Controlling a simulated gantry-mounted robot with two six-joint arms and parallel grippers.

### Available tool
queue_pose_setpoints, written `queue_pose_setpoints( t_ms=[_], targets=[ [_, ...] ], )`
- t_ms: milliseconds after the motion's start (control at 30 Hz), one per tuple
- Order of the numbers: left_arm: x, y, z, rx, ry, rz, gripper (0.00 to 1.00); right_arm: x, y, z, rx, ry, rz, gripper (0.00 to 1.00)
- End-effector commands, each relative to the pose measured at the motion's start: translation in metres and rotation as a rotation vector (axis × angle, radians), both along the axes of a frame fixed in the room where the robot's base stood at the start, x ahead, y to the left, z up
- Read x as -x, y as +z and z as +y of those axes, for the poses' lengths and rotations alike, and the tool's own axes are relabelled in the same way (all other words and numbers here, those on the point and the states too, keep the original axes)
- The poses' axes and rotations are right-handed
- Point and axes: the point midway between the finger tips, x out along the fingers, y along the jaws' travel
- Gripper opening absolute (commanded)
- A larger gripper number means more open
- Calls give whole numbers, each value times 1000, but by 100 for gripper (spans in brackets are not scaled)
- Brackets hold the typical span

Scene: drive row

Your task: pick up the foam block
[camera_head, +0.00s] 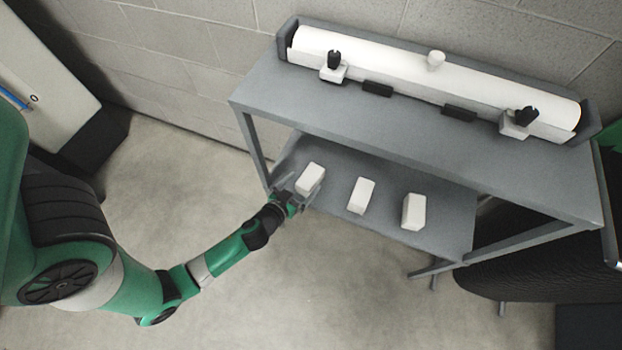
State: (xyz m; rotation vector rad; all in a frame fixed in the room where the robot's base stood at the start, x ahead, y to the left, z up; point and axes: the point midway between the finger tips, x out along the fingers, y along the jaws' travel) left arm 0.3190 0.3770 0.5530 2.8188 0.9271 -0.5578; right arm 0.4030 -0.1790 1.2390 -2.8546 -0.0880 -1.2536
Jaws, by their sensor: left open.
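Three white blocks stand in a row on the lower shelf (425,246) of a grey table: a left block (311,177), a middle block (361,195) and a right block (414,211). I cannot tell from their looks which is the foam block. My left gripper (298,192) is open at the left block, with its fingers near the block's left and right sides. I cannot tell whether the fingers touch it. The gripper hides part of the block's lower end. My right gripper does not show.
The table top (390,125) overhangs the lower shelf from behind. On it lies a long white roll (400,70) in a grey holder, with black-knobbed clamps (333,66) along its front. The floor in front is clear.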

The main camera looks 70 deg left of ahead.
Motion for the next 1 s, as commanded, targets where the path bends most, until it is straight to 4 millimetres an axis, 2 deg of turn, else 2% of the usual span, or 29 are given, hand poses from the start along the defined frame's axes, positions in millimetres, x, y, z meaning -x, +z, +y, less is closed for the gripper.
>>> queue_pose_setpoints(
  t_ms=[133, 400, 667, 1000],
  targets=[
    [-5, -3, 3, 0, 1, 0, 100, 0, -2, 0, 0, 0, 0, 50],
    [-38, -18, 25, -1, 0, -1, 100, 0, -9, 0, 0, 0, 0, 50],
    [-40, -19, 27, 0, -1, 0, 100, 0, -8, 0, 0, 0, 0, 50],
    [-40, -19, 27, 0, -1, 0, 39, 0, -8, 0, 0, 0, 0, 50]
  ],
)
